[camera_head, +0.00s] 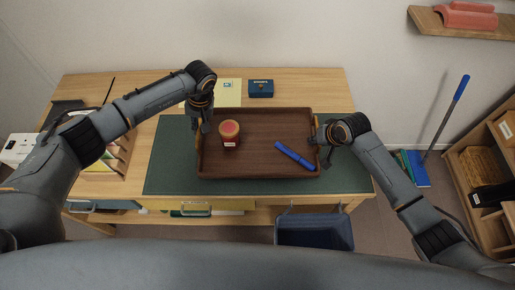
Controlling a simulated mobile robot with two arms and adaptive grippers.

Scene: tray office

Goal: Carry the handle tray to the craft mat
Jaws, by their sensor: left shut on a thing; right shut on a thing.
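The handle tray (262,120) is dark brown wood with raised sides. My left gripper (204,125) is shut on the tray's left handle side. My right gripper (325,145) is shut on its right handle side. The fingers are small and partly hidden.
A dark blue box (261,88) and a yellow paper (228,93) lie behind the tray on the wooden desk (320,84). A blue-grey bin (314,231) stands below the desk's front edge. Shelves (476,165) stand at the right.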

